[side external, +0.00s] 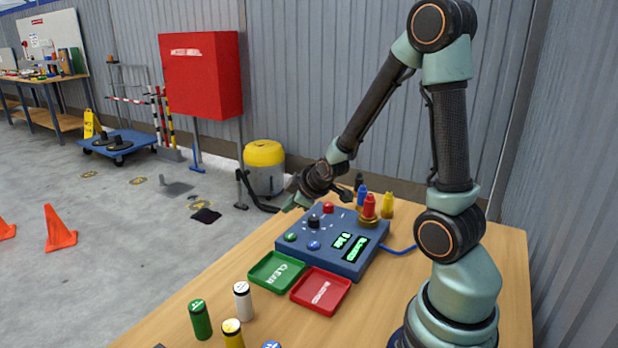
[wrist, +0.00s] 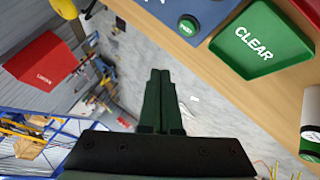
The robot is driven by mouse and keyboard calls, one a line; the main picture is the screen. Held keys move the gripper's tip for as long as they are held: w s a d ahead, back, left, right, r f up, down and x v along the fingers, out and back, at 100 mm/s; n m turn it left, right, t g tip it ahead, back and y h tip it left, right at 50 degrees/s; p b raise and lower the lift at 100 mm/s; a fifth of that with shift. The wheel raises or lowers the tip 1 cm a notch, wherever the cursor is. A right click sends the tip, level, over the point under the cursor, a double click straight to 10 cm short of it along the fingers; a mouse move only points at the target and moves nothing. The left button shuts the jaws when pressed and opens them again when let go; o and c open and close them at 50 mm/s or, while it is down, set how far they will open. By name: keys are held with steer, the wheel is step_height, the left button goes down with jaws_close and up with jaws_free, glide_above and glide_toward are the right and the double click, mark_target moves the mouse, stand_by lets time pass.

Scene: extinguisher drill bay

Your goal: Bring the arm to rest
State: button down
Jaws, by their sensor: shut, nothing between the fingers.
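My gripper (side external: 291,203) is held in the air near the far left edge of the blue control box, with my arm bent above the table. In the wrist view, its two dark green fingers (wrist: 160,90) lie together, shut with nothing between them. Below the fingers is the grey floor, just past the table's edge. The blue control box (side external: 345,264) stands on the wooden table (side external: 430,275), with knobs, buttons and green lit displays. I cannot tell whether any part of my gripper touches the box.
A green CLEAR tray (side external: 276,271) and a red tray (side external: 321,291) lie in front of the box. Several small cylinders, including a green one (side external: 200,320) and a white one (side external: 243,301), stand nearer. Colored bottles (side external: 387,205) stand behind the box.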

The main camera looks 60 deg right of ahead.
steer(key=s+a+r+m+g+y, duration=0.1)
steer(key=s+a+r+m, duration=0.1)
steer(key=s+a+r, duration=0.3)
steer(key=s+a+r+m+g+y, duration=0.1)
steer(key=s+a+r+m+y, duration=0.1)
steer(key=s+a+r, duration=0.4)
steer(key=a+r, duration=0.2)
steer(key=a, duration=0.3)
steer(key=shift+s+m+g, duration=0.2)
steer(key=shift+m+g, duration=0.1)
steer(key=c, duration=1)
jaws_free()
steer(key=shift+d, duration=0.1)
steer(key=o, duration=1)
steer(key=d+m, duration=0.2)
steer(key=d+m+g, duration=0.1)
steer(key=shift+w+d+f, duration=0.25)
steer(key=shift+d, duration=0.15)
steer(key=s+d+f+m+g, duration=0.2)
steer(key=d+m, duration=0.5)
steer(key=d, duration=0.2)
steer(key=s+d+f+m+g, duration=0.1)
steer(key=s+d+m+g, duration=0.2)
steer(key=d+m, duration=0.55)
step_height(320, 180, down, 10)
steer(key=shift+d+f, duration=0.2)
steer(key=shift+d, duration=0.1)
